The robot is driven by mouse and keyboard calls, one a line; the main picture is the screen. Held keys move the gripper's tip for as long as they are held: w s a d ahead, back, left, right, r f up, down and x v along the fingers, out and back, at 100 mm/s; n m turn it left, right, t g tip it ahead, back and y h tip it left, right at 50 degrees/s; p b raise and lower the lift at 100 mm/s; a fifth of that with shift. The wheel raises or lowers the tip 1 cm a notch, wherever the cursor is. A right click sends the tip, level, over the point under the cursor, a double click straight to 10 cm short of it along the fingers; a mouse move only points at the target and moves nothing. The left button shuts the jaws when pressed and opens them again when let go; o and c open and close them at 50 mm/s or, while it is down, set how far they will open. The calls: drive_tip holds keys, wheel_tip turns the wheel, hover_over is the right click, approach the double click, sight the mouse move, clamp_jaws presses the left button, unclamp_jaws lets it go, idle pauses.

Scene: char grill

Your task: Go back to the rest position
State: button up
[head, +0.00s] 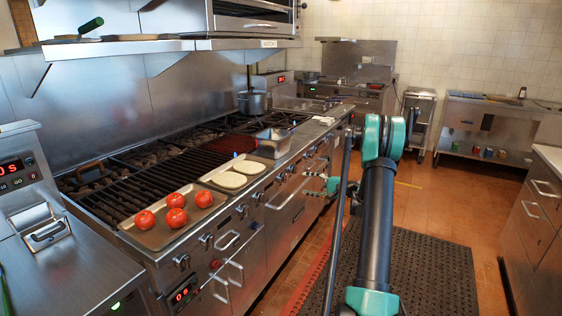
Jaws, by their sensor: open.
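My gripper (313,184) shows small, left of my arm's upright link, in front of the range's front doors. Its fingers look apart and nothing shows between them. It is below the cooktop edge, to the right of the trays. Several red tomatoes (176,200) sit on a metal tray (160,236) at the near end of the grill (130,190). Two pale flat slices (232,180) lie on another tray (216,185) beside it.
A metal pan (273,143) and a pot (252,102) stand farther along the range. A counter with drawers (542,195) is at the right. A dark perforated mat (430,270) covers the floor; the aisle beyond looks clear.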

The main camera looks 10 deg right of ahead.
drive_tip(key=s+a+r+n+g+h, duration=0.25)
drive_tip(key=s+a, duration=0.25)
drive_tip(key=s, duration=0.6)
drive_tip(key=s+a+r+n+g+h, duration=0.15)
drive_tip(key=s+a+h, duration=0.3)
drive_tip(key=s, duration=0.65)
drive_tip(key=s+d+f+n+h, duration=0.1)
drive_tip(key=s+h, duration=0.1)
drive_tip(key=s, duration=0.6)
drive_tip(key=s+d+f+n+g+h, duration=0.1)
drive_tip(key=s+d+f+n+h, duration=0.1)
drive_tip(key=s, duration=0.7)
drive_tip(key=s+d+f+n+h, duration=0.1)
drive_tip(key=s+f+n+h, duration=0.1)
drive_tip(key=s, duration=0.6)
drive_tip(key=shift+s+d+f, duration=0.15)
drive_tip(key=shift+d+f, duration=0.05)
drive_tip(key=shift+d, duration=0.15)
